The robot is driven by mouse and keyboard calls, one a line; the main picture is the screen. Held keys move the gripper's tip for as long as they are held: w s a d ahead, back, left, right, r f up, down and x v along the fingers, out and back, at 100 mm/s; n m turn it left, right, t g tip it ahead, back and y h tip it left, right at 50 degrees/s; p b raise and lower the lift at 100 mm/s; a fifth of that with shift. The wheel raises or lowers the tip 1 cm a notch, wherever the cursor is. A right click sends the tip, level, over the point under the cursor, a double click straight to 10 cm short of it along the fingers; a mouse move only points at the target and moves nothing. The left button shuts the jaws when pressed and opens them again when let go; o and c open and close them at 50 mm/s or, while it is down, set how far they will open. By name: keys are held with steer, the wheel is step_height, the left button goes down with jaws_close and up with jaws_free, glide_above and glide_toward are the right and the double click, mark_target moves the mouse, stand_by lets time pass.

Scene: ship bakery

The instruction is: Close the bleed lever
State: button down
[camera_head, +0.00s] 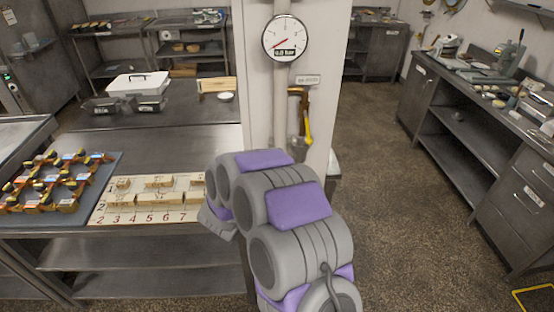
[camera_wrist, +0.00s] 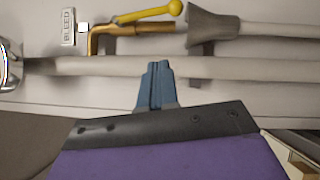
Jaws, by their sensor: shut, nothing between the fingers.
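The yellow bleed lever (camera_head: 308,127) hangs down, slightly tilted, from a brass elbow pipe (camera_head: 298,92) on the white column. In the wrist view, turned sideways, the lever (camera_wrist: 148,13) runs roughly along the brass pipe (camera_wrist: 130,30), with its rounded end near a grey funnel (camera_wrist: 212,26). A BLEED label (camera_wrist: 69,26) is beside the brass elbow. My gripper (camera_wrist: 158,66) shows in the wrist view with its blue fingers together and empty. Its tips overlap the pale main pipe in the picture, apart from the lever. In the head view my arm hides the gripper.
A round gauge (camera_head: 286,38) reading about 0.0 bar is above the lever. A counter at left holds a numbered board (camera_head: 104,211) with blocks and a blue-grey mat (camera_head: 113,165) with moulds. A white box (camera_head: 137,84) stands behind. The floor (camera_head: 400,190) at right is clear.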

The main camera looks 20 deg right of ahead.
mark_target(307, 128)
steer(key=w+d+r+b, duration=0.1)
steer(key=w+d, duration=0.3)
steer(key=d, duration=0.5)
steer(key=shift+d+r+b, duration=0.15)
steer(key=shift+d+b, duration=0.05)
steer(key=shift+b, duration=0.45)
steer(key=shift+s+a, duration=0.1)
steer(key=shift+a, duration=0.05)
steer(key=shift+d+p, duration=0.35)
steer(key=shift+p, duration=0.25)
steer(key=shift+p, duration=0.3)
steer(key=shift+n+p, duration=0.5)
steer(key=shift+p, duration=0.05)
